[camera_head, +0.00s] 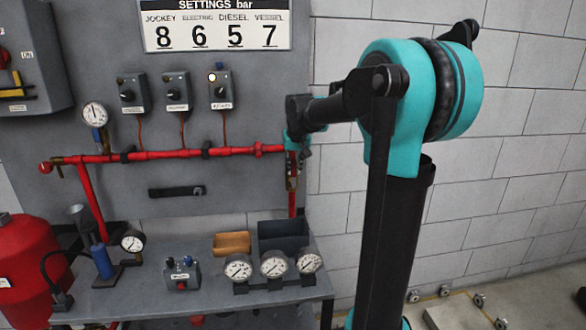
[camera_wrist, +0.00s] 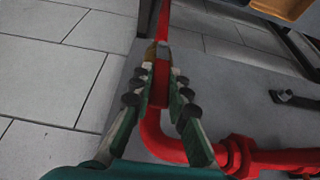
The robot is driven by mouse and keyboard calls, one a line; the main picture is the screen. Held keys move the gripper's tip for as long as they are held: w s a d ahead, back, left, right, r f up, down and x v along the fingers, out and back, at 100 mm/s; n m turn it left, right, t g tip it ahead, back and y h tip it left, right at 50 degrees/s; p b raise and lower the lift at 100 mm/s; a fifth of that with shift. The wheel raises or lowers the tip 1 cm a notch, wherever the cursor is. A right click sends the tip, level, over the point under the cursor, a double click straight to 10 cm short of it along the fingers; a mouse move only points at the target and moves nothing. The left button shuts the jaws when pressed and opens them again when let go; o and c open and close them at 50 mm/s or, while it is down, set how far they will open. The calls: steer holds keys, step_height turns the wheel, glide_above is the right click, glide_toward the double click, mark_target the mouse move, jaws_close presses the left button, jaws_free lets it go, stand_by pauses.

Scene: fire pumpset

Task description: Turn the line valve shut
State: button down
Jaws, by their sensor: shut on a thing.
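The line valve (camera_head: 291,183) is on the red pipe's downward run at the right end of the panel, with brass-coloured parts and a red piece. In the wrist view, the red piece of the line valve (camera_wrist: 158,84) lies between my fingers, in line with the pipe, with brass just beyond it. My gripper (camera_head: 293,163) is at the valve, and its fingers (camera_wrist: 160,86) are shut on this red piece, one on each side. My fingers and wrist hide part of the valve, so I cannot tell the full handle's shape.
The red pipe (camera_head: 180,155) runs along the grey panel (camera_head: 260,90), with a gauge (camera_head: 95,114) at left. Below stands a bench (camera_head: 140,303) with gauges, an orange bin (camera_head: 232,243) and a dark bin (camera_head: 283,236). A block wall (camera_head: 520,130) is at right.

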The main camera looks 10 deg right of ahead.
steer(key=shift+a+f+n+h, duration=0.15)
steer(key=shift+a+n+h, duration=0.15)
steer(key=shift+a+h, duration=0.95)
steer(key=shift+d, duration=0.2)
steer(key=c, duration=1.5)
jaws_free()
steer(key=shift+o, duration=0.2)
steer(key=v, duration=1.2)
steer(key=shift+a, duration=0.25)
steer(key=shift+c, duration=0.2)
